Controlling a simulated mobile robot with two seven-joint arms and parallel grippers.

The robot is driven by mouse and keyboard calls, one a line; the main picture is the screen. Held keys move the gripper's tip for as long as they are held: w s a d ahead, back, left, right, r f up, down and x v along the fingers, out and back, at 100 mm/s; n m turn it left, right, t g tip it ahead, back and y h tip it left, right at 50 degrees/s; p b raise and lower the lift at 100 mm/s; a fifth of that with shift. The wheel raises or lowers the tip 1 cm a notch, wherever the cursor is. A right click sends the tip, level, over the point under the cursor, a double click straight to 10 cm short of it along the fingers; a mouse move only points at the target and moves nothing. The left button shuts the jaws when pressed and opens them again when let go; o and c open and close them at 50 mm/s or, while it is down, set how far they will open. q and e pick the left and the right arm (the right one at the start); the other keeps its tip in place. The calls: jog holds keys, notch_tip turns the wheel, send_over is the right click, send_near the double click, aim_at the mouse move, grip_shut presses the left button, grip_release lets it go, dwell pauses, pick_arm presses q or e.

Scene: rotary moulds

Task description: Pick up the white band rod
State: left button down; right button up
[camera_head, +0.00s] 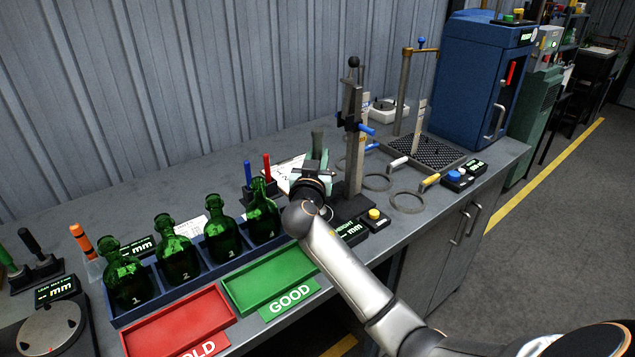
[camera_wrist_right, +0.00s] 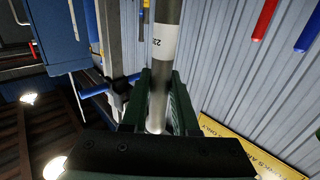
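The white band rod (camera_wrist_right: 166,15) is a grey metal rod with a white band marked with small dark figures. In the right wrist view it runs from the top edge down between the fingers. My right gripper (camera_wrist_right: 160,90) has dark green fingers, one on each side of the rod. They lie close against it, with no clear gap. In the head view my right gripper (camera_head: 315,165) is over the bench, just right of the green bottles, and its wrist hides much of the grip. My left gripper is not in view.
Green bottles (camera_head: 177,250) stand in a blue rack left of my gripper. A green tray (camera_head: 268,280) and a red tray (camera_head: 180,325) lie in front. A tall gauge stand (camera_head: 354,150) is close on the right. Red and blue rods (camera_head: 267,166) stand just left.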

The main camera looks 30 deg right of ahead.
grip_shut()
dwell(0.9)
